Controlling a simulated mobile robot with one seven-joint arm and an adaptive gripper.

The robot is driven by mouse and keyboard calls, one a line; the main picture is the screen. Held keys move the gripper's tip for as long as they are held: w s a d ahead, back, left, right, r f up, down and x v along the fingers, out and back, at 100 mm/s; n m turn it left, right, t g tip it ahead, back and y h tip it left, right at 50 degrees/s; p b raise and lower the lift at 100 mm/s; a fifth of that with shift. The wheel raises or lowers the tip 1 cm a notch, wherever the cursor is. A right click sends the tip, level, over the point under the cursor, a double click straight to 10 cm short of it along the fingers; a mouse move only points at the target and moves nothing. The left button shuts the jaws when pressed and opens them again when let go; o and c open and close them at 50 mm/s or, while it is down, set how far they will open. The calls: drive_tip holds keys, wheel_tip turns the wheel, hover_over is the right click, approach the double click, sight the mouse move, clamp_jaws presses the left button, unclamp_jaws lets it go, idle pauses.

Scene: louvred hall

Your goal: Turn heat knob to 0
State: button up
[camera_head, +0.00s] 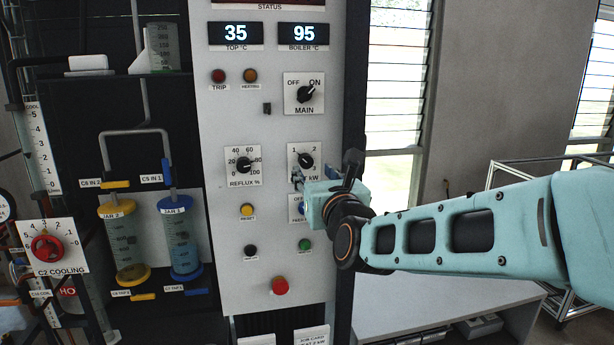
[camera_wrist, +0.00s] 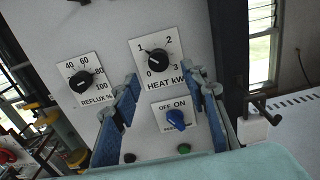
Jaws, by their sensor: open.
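The heat knob (camera_wrist: 159,62) is black on a white plate marked 0 to 3 and HEAT kW. In the head view the knob (camera_head: 306,160) shows on the panel, with the lower part of its plate hidden by my gripper. Its exact setting is too small to tell. My gripper (camera_wrist: 161,77) is open and empty. In the wrist view its blue fingers stand left and right of the lower part of the heat plate, apart from the knob. In the head view my gripper (camera_head: 298,178) is just below the knob.
The reflux knob (camera_wrist: 81,81) is left of the heat plate. A blue OFF/ON knob (camera_wrist: 176,119) sits below it, between the fingers in view. The main switch (camera_head: 306,94) is above. A red button (camera_head: 279,286) is low on the panel.

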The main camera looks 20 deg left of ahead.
sight(307, 163)
drive_tip(key=shift+w+a+f+b, duration=0.5)
drive_tip(key=shift+w+b, duration=0.25)
drive_tip(key=shift+b, duration=2.1)
drive_tip(key=shift+r+b, duration=0.1)
drive_tip(key=shift+b, duration=0.5)
drive_tip(key=shift+w+a+r+b, duration=0.1)
drive_tip(key=shift+a+r+b, duration=0.05)
drive_tip(key=shift+b, duration=1)
drive_tip(key=shift+r+b, duration=0.2)
drive_tip(key=shift+b, duration=0.25)
drive_tip(key=shift+w+a+r+p, duration=0.1)
drive_tip(key=shift+a+r+p, duration=0.1)
drive_tip(key=shift+r+p, duration=0.3)
drive_tip(key=shift+w+a+r+p, duration=0.1)
drive_tip(key=shift+a+r+p, duration=0.05)
drive_tip(key=shift+p, duration=0.55)
drive_tip(key=p+x, duration=0.2)
drive_tip(key=p, duration=0.1)
drive_tip(key=shift+w+a, duration=0.1)
drive_tip(key=shift+w, duration=0.3)
drive_tip(key=shift+w+f, duration=0.25)
drive_tip(key=shift+f, duration=0.2)
drive_tip(key=shift+w+a+b, duration=0.2)
drive_tip(key=shift+w+b, duration=0.1)
drive_tip(key=shift+b, duration=0.15)
clamp_jaws()
